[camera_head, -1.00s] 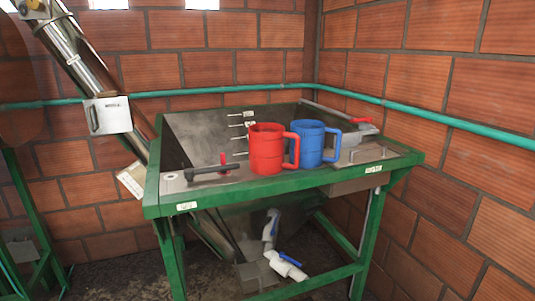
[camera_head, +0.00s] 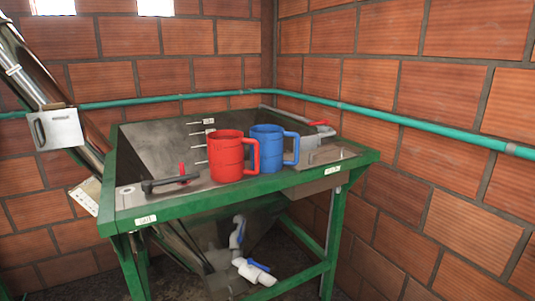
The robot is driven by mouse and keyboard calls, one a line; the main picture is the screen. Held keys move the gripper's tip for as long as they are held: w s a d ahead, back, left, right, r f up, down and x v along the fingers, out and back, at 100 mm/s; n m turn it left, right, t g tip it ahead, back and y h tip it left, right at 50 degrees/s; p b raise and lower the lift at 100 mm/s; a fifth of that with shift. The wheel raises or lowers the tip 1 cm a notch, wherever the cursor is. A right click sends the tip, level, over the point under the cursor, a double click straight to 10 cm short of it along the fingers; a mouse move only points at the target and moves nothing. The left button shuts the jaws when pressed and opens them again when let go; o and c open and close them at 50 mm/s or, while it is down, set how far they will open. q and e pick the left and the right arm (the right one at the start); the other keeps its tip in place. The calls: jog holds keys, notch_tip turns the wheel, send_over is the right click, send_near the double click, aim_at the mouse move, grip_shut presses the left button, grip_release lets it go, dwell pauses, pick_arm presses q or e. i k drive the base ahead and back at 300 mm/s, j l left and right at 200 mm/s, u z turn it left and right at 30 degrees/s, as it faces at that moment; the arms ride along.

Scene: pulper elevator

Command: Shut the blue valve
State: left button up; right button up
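The lower blue valve (camera_head: 255,269) has a white body with a blue lever on top, slanting down to the right. Neither of my grippers is in view.
The green table (camera_head: 290,187) holds a red mug (camera_head: 226,157), a blue mug (camera_head: 268,150) and a black-handled lever (camera_head: 170,183). A green pipe (camera_head: 400,113) runs along the brick walls. A metal tube with a grey box (camera_head: 58,130) stands left. Table legs flank the valves.

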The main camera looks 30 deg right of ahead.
aim_at(250, 261)
jog(key=i+z, duration=0.35)
jog(key=i, duration=0.35)
jog(key=i+j+z, duration=0.3)
jog(key=i, duration=0.35)
jog(key=l, duration=0.1)
